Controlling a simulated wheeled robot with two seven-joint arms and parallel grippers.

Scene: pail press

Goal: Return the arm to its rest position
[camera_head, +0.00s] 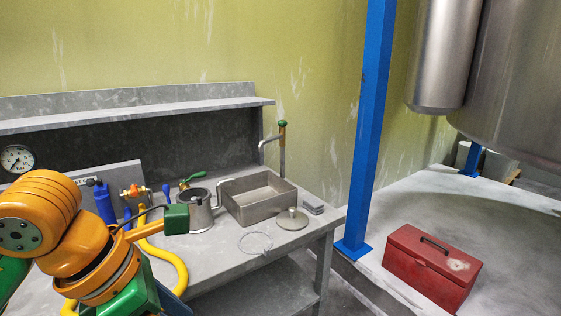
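My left arm comes in from the lower left, in orange and green. The end of my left gripper (175,219) shows as a green block on an orange bar, above the bench in front of the metal pail (199,213). I see no clear gap between two fingers and nothing held, so I cannot tell whether it is open or shut. The pail stands upright on the bench, partly hidden by the green block. A round metal lid with a knob (291,219) lies on the bench to the right. My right gripper is not in view.
The grey bench (225,259) holds a sink basin (257,197), a tap (282,147), a wire ring (256,243), a grey block (312,204), a blue cylinder (104,203) and a yellow hose (170,262). A blue post (370,120) and red toolbox (432,268) stand right.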

